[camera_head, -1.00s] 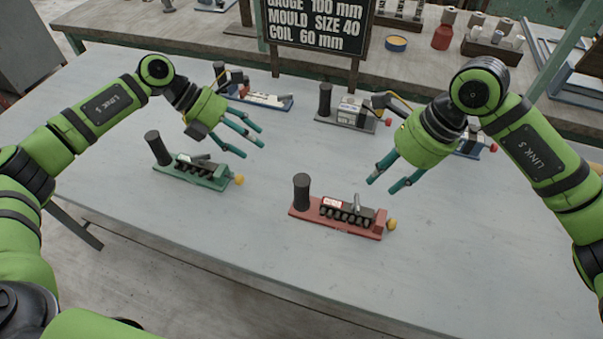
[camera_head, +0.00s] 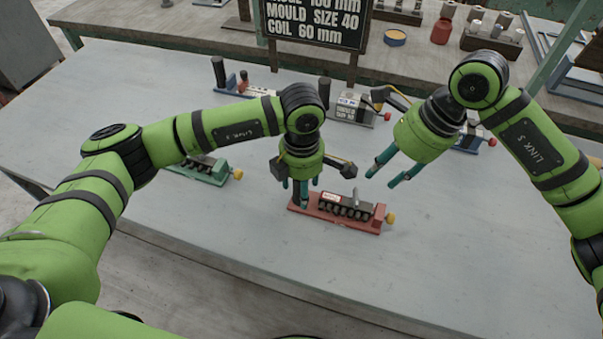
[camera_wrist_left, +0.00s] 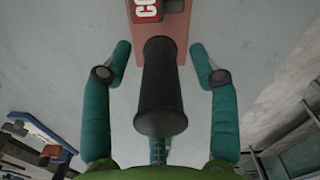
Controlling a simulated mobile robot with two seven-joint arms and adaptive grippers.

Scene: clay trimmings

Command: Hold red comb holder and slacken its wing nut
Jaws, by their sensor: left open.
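The red comb holder (camera_head: 343,214) lies on the grey table, with a row of dark comb teeth, a small metal wing nut (camera_head: 355,197) on top and a yellow knob at its right end. My left gripper (camera_head: 301,195) is above its left end, pointing down. In the left wrist view the black upright handle (camera_wrist_left: 160,90) of the red holder (camera_wrist_left: 160,35) stands between the open teal fingers of my left gripper (camera_wrist_left: 160,75), with gaps on both sides. My right gripper (camera_head: 382,178) hangs to the right of and behind the holder, its fingers apart and empty.
A green comb holder (camera_head: 208,172) is partly hidden behind my left arm. More holders stand behind, one grey (camera_head: 350,110) and one blue (camera_head: 478,138). A black sign (camera_head: 316,22) stands at the back. The table front is clear.

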